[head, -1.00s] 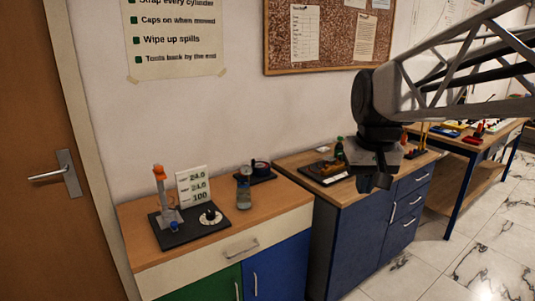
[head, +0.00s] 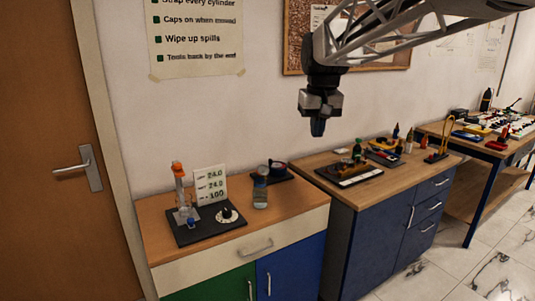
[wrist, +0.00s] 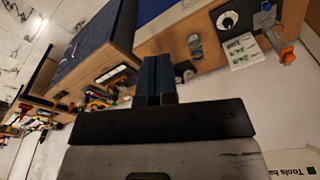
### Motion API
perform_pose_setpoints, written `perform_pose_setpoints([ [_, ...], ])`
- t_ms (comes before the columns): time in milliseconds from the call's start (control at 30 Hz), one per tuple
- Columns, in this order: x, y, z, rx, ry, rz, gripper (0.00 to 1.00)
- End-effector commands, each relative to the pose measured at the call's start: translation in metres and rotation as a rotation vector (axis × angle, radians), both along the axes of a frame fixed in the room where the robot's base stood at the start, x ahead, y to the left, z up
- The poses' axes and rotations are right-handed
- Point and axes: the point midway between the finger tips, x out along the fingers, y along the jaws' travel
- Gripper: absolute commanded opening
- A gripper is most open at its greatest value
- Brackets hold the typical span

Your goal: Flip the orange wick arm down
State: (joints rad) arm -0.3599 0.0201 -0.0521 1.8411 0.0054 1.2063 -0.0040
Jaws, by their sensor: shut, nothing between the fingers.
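The gauge rig stands on a dark base plate (head: 208,227) on the left cabinet. Its post carries an orange part (head: 178,168) at the top, which I take for the wick arm; its exact pose is too small to tell. The orange part also shows at the right of the wrist view (wrist: 288,54). My gripper (head: 317,128) is shut and empty, pointing down in the air, above and to the right of the rig. Its fingers (wrist: 156,80) are together in the wrist view.
A white number card (head: 211,185) and a black-and-white dial (head: 227,214) are on the rig. A jar (head: 260,190) and a dark round item (head: 278,168) stand to its right. Another cabinet (head: 390,225) bears small tools. The air between gripper and rig is clear.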

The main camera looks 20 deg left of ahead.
Motion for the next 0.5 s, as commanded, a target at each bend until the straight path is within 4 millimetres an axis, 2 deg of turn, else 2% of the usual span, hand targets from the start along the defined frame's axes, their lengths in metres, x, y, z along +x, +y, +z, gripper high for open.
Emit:
perform_pose_setpoints([
  [100,0.017,0.023,0.003,-0.001,0.006,0.022,0.00],
  [500,0.062,0.099,0.009,-0.007,0.026,0.095,0.00],
])
